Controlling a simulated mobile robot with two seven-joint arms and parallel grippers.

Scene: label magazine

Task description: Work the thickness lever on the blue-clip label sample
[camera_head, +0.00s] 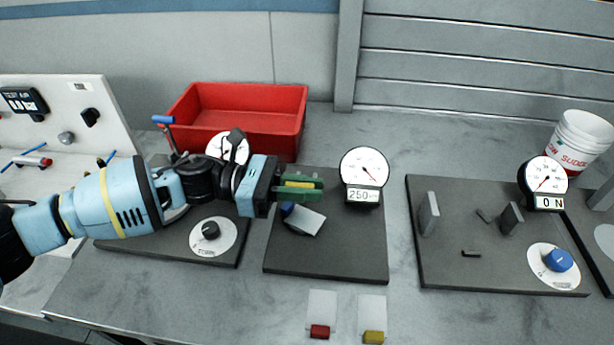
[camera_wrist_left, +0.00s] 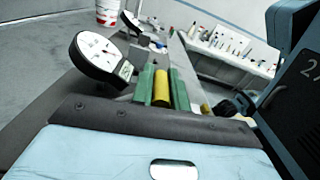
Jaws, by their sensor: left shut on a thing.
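The blue-clip label sample is a pale tag (camera_head: 306,222) with a blue clip (camera_head: 287,208), on the middle dark plate (camera_head: 340,265). It lies just below my left gripper (camera_head: 302,187), whose green fingers are shut on a yellow handle (camera_head: 299,184), apparently the thickness lever. In the left wrist view the yellow handle (camera_wrist_left: 161,88) sits between the green fingers (camera_wrist_left: 162,90). A round dial gauge (camera_head: 364,168) with a "250" readout stands right of the fingers; it also shows in the left wrist view (camera_wrist_left: 97,52). The lever's base is hidden. My right gripper is out of view.
Red-clip (camera_head: 320,331) and yellow-clip (camera_head: 373,336) samples lie at the front edge. A red bin (camera_head: 285,120) stands behind my arm. A plate with a black knob (camera_head: 211,230) is left; another plate (camera_head: 450,270) with a blue knob is right. A white bucket (camera_head: 583,135) stands far right.

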